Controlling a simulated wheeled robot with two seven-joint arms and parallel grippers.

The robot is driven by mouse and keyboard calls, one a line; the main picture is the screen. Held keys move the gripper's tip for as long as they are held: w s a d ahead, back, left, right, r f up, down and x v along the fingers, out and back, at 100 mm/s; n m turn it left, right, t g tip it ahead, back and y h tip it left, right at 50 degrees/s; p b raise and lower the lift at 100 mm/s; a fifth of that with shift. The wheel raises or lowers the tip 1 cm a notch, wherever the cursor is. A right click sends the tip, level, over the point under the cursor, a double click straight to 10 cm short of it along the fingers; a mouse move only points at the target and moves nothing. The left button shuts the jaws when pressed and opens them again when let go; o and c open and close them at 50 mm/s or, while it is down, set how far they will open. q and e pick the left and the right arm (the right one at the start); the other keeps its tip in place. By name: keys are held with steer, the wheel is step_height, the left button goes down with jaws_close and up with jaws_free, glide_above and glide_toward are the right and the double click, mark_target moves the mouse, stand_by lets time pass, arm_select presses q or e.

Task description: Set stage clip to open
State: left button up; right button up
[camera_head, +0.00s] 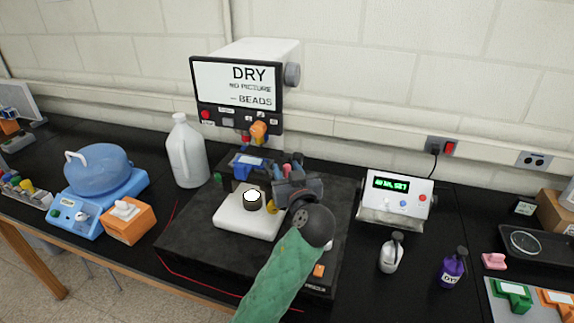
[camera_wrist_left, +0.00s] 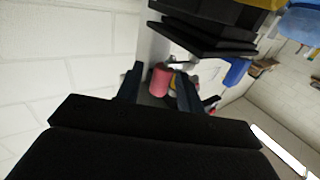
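The microscope-like instrument (camera_head: 240,95) has a screen reading "DRY", "NO PICTURE" and "BEADS". Its stage area, with a blue and white piece (camera_head: 248,163), lies below the screen. My left gripper (camera_head: 288,172) is at the right side of this area, its arm in a green sleeve. In the left wrist view its two dark fingers (camera_wrist_left: 160,88) are apart, with a pink knob (camera_wrist_left: 160,80) showing between them. I see no clear contact with the knob. A yellow part is partly hidden beside the knob. I cannot clearly make out the stage clip or its position. My right gripper is not in view.
A white block with a dark round top (camera_head: 240,218) is left of my arm. A white jug (camera_head: 186,152) stands left of the instrument. A display box (camera_head: 395,200), a white bottle (camera_head: 391,254) and a purple bottle (camera_head: 452,268) stand to the right.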

arm_select(q)
steer(key=shift+w, duration=0.2)
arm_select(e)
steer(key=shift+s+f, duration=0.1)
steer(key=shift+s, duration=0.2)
arm_select(q)
jaws_close()
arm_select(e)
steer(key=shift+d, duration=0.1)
